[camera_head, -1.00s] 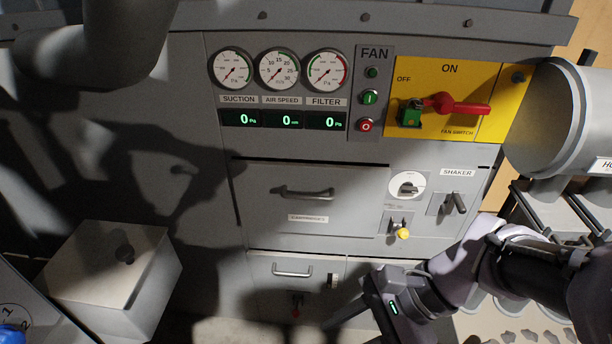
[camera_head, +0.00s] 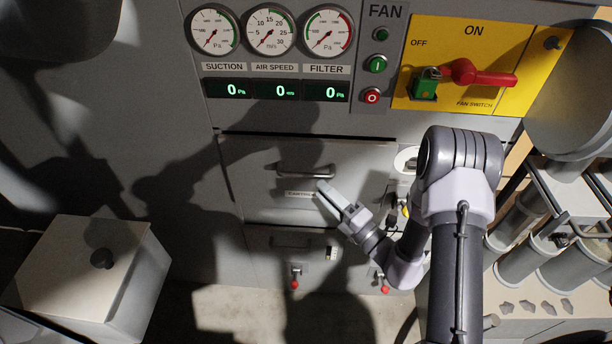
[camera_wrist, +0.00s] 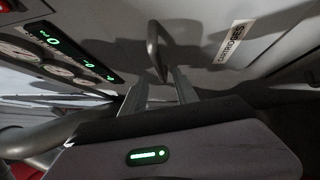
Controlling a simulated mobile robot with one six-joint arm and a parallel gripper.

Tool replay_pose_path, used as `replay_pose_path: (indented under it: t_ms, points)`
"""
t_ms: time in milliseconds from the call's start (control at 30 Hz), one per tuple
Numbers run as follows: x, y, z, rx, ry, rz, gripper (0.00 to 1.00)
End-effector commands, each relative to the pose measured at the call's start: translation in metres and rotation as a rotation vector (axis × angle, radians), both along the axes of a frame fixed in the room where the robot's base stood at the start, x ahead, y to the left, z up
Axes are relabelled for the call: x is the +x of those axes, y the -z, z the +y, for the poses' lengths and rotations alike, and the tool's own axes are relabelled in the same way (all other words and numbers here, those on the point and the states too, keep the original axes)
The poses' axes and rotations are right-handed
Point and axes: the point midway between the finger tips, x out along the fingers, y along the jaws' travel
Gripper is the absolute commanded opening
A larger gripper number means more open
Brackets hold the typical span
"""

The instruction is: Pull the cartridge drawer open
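The cartridge drawer (camera_head: 250,204) is a wide grey front in the middle of the cabinet, and it looks flush with it. Its bar handle (camera_head: 303,172) runs level above a small label, partly in shadow. My gripper (camera_head: 324,188) is just below and right of the handle, over the label's right end. In the wrist view the two fingers (camera_wrist: 160,82) are spread apart with nothing between their pads. The handle (camera_wrist: 153,48) appears just beyond the tips, in line with the gap. I cannot tell whether they touch it.
A yellow fan switch panel (camera_head: 527,65) with a red lever is at upper right. Gauges and displays (camera_head: 280,90) are above the drawer. Small red-tipped knobs (camera_head: 295,280) are below it. A grey lidded box (camera_head: 80,270) stands at lower left; a rack of cylinders (camera_head: 530,240) is at right.

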Motion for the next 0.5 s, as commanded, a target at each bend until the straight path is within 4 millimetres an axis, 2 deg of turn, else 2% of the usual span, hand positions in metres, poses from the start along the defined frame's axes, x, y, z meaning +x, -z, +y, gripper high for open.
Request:
replay_pose_path:
  t_ms: [33,200,300,500]
  points:
    - [0.008,-0.001,0.011,-0.002,-0.006,-0.003,0.36]
    - [0.035,-0.007,0.036,0.000,-0.003,-0.002,0.36]
    - [0.045,-0.008,0.045,-0.001,-0.003,-0.002,0.36]
    - [0.053,-0.011,0.051,0.000,-0.002,0.000,0.36]
